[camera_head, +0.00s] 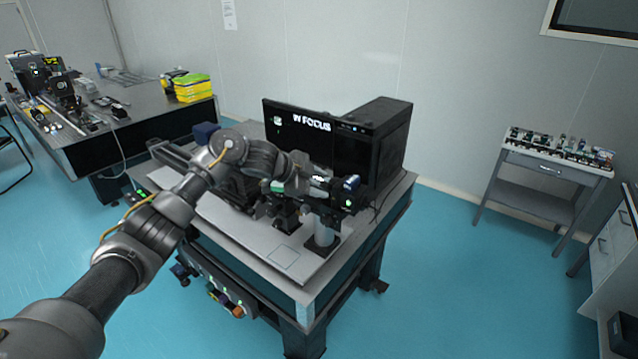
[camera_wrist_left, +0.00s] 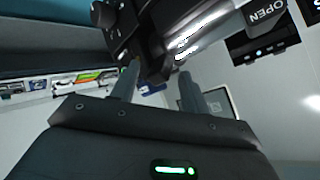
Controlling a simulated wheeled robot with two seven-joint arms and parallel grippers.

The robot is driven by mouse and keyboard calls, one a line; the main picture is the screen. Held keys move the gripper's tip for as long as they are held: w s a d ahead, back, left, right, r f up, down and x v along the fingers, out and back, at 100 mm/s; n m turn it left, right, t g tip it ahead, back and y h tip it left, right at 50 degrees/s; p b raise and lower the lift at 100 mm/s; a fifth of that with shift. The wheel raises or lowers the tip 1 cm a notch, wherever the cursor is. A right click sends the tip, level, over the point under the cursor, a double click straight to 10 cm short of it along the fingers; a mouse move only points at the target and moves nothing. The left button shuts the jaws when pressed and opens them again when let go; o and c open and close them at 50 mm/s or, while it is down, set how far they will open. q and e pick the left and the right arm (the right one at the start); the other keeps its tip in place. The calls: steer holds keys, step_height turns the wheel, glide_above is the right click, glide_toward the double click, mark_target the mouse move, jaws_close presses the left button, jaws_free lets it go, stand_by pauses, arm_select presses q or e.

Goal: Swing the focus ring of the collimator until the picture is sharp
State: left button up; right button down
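My left gripper (camera_head: 306,182) reaches in over the table to the small black optical assembly (camera_head: 343,189), which stands on posts in front of the screen. In the left wrist view its two fingers (camera_wrist_left: 158,84) are apart. A black part of the assembly (camera_wrist_left: 152,48) hangs down between and beyond the fingertips; I cannot tell whether they touch it. The focus ring cannot be told apart from the rest of the assembly. The black screen (camera_head: 300,132) shows white lettering that includes the word "FOCUS". My right gripper is in neither view.
The optical table (camera_head: 304,292) carries a light board (camera_head: 283,258) and a black computer case (camera_head: 385,140) close behind the assembly. Another equipment table (camera_head: 150,128) stands at left, a small cart (camera_head: 540,172) at right. Blue floor lies open between the table and cart.

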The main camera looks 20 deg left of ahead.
arm_select(q)
steer(key=shift+s+a+r, duration=0.15)
steer(key=shift+a, duration=0.05)
steer(key=b+v, duration=0.4)
steer(key=v, duration=0.6)
steer(key=shift+r, duration=0.1)
